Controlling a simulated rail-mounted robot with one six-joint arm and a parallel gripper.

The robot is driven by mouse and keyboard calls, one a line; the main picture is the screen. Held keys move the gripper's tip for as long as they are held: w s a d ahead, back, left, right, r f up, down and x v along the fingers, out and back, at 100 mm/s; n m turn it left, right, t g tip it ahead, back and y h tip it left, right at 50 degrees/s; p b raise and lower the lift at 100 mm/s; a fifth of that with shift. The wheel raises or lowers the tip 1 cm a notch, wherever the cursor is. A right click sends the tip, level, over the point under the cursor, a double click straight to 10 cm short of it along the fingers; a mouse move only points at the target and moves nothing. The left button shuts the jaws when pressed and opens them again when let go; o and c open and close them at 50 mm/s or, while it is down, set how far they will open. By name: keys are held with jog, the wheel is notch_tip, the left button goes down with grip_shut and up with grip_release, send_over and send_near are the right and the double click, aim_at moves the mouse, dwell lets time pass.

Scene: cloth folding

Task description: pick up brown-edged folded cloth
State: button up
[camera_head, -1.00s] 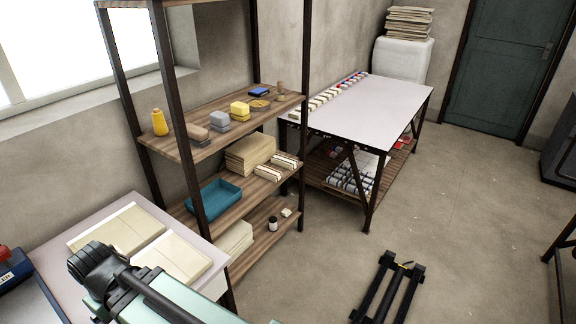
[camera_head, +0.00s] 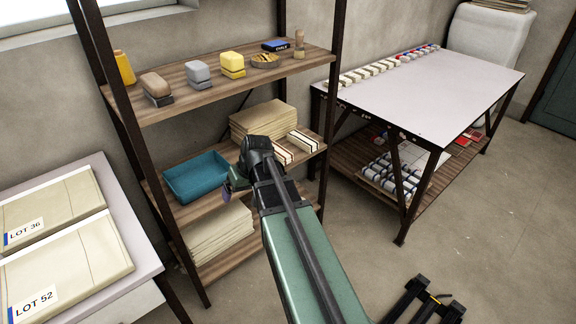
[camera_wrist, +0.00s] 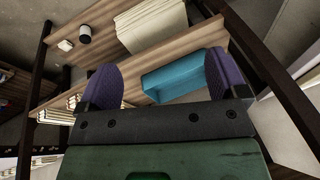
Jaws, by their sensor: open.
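Two small folded cream cloths with dark stripes lie at the right of the rack's middle shelf, a front one (camera_head: 282,152) and a rear one (camera_head: 304,141). The stripes look brown to black; I cannot tell which cloth is the brown-edged one. In the wrist view, striped cloth (camera_wrist: 55,117) shows at the left, beside the left finger and partly hidden. My gripper (camera_wrist: 163,78) is open, with purple fingertips apart and nothing between them. In the head view my gripper (camera_head: 229,192) is in front of the rack, left of the cloths and near the teal bin.
The teal bin (camera_head: 197,177) stands left on the middle shelf, a beige stack (camera_head: 258,119) behind the cloths. More beige cloth (camera_head: 213,236) lies on the shelf below. Dark rack posts (camera_head: 328,130) flank the shelves. A table (camera_head: 440,92) with several striped cloths stands right.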

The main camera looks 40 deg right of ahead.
jog(key=w+d+f+t+b, duration=0.2)
jog(key=w+d+f+b, duration=0.1)
jog(key=d+f+b, duration=0.25)
jog(key=w+d+f+t+b, duration=0.1)
jog(key=w+d+f+b, duration=0.35)
jog(key=d, duration=0.25)
jog(key=n+t+h+b, duration=0.2)
jog(key=t+b, duration=0.5)
jog(key=t, duration=0.1)
send_near(284, 153)
jog(key=b+x, duration=0.2)
jog(key=x, duration=0.3)
jog(key=shift+d+r, duration=0.1)
jog(key=shift+d, duration=0.05)
jog(key=x, duration=0.1)
jog(key=b+x, duration=0.1)
jog(key=x, duration=0.1)
jog(key=b+x, duration=0.1)
jog(key=x, duration=0.1)
jog(key=shift+s+f, duration=0.1)
jog(key=shift+f, duration=0.15)
jog(key=shift+r, duration=0.1)
jog(key=c, duration=1.1)
jog(key=shift+r, duration=0.1)
